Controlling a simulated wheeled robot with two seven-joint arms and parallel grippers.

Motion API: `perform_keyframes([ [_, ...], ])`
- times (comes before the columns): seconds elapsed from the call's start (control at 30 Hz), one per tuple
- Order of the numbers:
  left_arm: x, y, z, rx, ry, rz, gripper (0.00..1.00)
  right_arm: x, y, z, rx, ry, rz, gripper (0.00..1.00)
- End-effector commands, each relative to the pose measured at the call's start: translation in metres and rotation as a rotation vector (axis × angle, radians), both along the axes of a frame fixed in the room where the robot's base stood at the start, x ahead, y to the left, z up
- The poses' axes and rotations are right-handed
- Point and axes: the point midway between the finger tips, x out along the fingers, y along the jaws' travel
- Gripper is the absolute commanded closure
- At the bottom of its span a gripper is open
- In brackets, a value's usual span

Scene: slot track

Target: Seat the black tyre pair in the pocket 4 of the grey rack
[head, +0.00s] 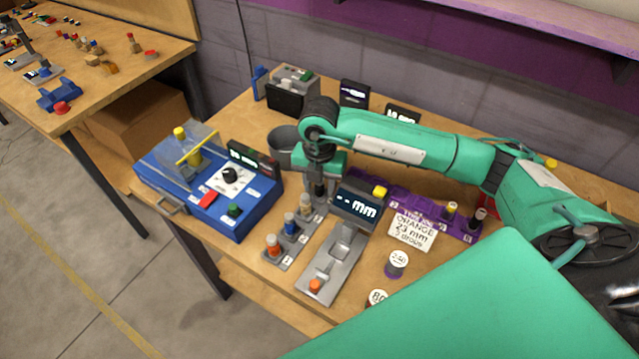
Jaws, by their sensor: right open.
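The grey rack (281,261) stands on the table left of the display gauge, running back in a row of numbered pockets. An orange piece (273,243), a blue piece (290,224) and a tan piece (306,203) stand upright in its nearer pockets. My right gripper (319,180) points down over the far end of the rack, its jaws open. A small black piece (319,188), seemingly the black tyre pair, shows right under it. The gripper partly hides that end, so I cannot tell whether the piece is fully seated. My left gripper is out of view.
A blue machine (235,222) stands close left of the rack. The gauge (355,203) with a grey sloped base stands close right.

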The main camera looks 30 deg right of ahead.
Motion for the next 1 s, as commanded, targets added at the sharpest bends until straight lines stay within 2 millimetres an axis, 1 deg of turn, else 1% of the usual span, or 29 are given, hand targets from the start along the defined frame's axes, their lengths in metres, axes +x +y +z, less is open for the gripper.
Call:
perform_keyframes([
  [0.07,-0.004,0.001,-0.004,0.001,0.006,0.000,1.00,0.001,0.000,0.011,0.002,-0.005,0.001,0.58],
  [0.17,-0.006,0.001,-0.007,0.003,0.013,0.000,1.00,0.001,0.000,0.030,0.002,-0.006,0.001,0.58],
  [0.27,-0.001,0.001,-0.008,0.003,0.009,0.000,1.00,0.001,0.000,0.052,0.001,-0.008,0.001,0.58],
  [0.4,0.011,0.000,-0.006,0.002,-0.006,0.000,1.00,0.001,0.000,0.082,0.001,-0.006,0.000,0.58],
  [0.53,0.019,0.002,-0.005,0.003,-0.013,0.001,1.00,0.001,0.000,0.104,0.001,-0.005,0.001,0.58],
  [0.6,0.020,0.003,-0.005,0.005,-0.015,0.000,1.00,0.001,0.000,0.111,0.000,-0.003,0.001,0.58],
  [0.7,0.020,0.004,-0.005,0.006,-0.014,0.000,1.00,0.000,0.000,0.118,0.001,-0.002,0.000,0.58],
  [1.0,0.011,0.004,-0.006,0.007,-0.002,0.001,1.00,0.000,0.000,0.120,0.000,-0.001,0.000,0.58],
])
